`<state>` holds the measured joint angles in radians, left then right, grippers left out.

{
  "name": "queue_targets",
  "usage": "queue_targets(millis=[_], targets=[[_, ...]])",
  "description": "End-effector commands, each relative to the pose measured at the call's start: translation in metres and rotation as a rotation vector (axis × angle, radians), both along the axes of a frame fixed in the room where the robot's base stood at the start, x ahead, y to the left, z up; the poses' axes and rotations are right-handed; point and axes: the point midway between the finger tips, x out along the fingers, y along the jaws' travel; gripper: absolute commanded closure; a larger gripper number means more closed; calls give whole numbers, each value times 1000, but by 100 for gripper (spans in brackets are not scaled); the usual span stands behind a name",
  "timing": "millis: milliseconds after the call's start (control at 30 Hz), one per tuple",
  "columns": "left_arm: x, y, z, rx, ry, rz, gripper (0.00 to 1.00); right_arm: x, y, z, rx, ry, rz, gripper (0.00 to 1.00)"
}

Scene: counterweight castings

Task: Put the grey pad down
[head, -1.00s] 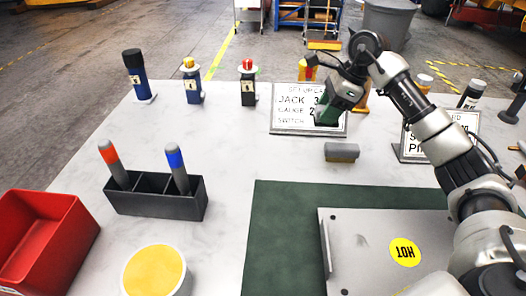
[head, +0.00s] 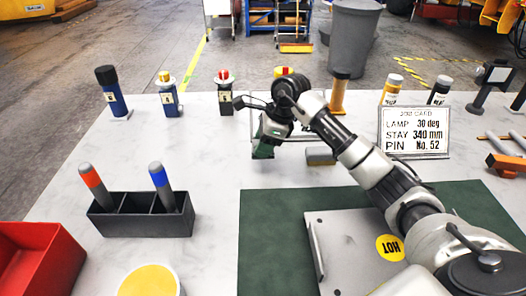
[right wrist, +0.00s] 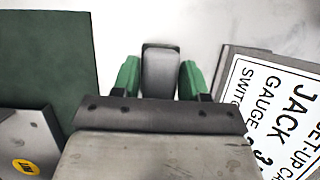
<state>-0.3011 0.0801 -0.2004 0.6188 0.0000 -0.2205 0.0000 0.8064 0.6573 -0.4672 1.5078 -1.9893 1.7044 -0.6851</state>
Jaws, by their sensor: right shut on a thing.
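The pad is hidden behind the gripper in the head view. I cannot tell whether it touches the table. My left gripper is not in view.
A grey and tan block (head: 320,156) lies right of my gripper, partly behind my arm. The set-up card (right wrist: 285,115) stands close by. The green mat (head: 262,230) is nearer. A black holder (head: 140,223) with two markers stands left. Clear tabletop lies between.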

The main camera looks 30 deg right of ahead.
Motion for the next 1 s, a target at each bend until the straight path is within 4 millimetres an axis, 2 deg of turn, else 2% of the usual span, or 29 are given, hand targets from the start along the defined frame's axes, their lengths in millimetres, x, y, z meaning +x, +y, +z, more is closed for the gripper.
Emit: queue_targets(millis=[200,567,600,733,767,1000], targets=[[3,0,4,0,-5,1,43,-1,0,-31,1,3,0,75],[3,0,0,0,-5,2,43,0,-1,-37,0,0,1,75],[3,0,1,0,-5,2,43,0,0,-36,0,0,1,53],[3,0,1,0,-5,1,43,0,0,-35,0,0,1,33],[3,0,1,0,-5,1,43,0,0,-35,0,0,1,31],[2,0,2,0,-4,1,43,0,0,-35,1,0,1,31]])
